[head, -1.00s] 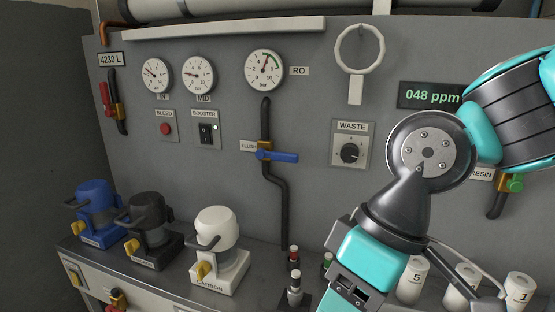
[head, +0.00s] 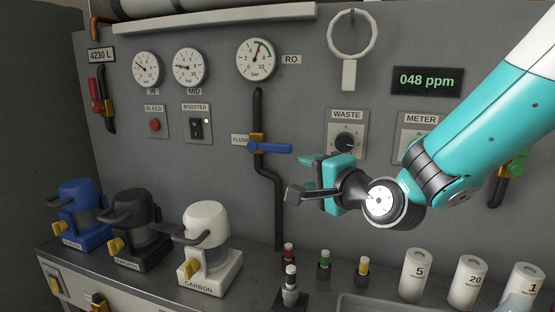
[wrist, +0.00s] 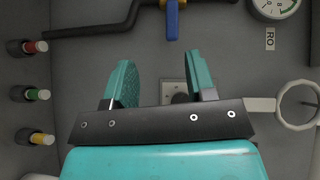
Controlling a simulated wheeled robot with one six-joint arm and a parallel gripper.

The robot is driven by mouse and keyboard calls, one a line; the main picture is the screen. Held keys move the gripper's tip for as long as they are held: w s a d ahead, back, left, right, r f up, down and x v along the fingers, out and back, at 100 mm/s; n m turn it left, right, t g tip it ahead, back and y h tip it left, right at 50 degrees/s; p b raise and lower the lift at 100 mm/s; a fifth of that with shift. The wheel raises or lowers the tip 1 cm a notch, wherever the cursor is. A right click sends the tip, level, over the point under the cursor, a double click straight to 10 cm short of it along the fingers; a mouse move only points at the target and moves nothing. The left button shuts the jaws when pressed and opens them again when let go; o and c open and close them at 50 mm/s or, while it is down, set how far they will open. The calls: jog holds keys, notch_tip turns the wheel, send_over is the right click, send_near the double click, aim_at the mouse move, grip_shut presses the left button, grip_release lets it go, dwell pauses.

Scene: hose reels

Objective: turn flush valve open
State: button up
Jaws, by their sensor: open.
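The flush valve's blue handle (head: 269,148) sticks out horizontally to the right from its brass body (head: 257,142) on a dark vertical pipe, beside the FLUSH label. In the wrist view the blue handle (wrist: 172,20) shows at the top centre, beyond the fingers. My gripper (head: 297,175) is open and empty, to the right of and below the handle and apart from it. Its two teal fingers (wrist: 158,85) are spread apart in the wrist view, with the WASTE switch plate partly hidden behind them.
The WASTE dial (head: 345,141) and a hanging ring (head: 352,36) are on the panel near my gripper. Small coloured-top fittings (head: 325,264) and white numbered cartridges (head: 415,275) stand on the shelf below. The white carbon housing (head: 208,235) stands at lower left.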

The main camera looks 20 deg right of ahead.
aim_at(280, 149)
jog(key=shift+m+t+h, duration=0.5)
jog(key=shift+m+t, duration=0.2)
jog(key=shift+m, duration=0.2)
jog(key=w+p, duration=0.1)
jog(key=w, duration=0.5)
jog(key=w+a+p, duration=0.1)
jog(key=w+p, duration=0.1)
jog(key=w, duration=0.4)
jog(key=w+p, duration=0.2)
jog(key=w, duration=0.4)
jog(key=shift+a+r, duration=0.15)
jog(key=shift+r, duration=0.05)
jog(key=shift+s, duration=0.1)
jog(key=shift+c, duration=0.2)
grip_shut()
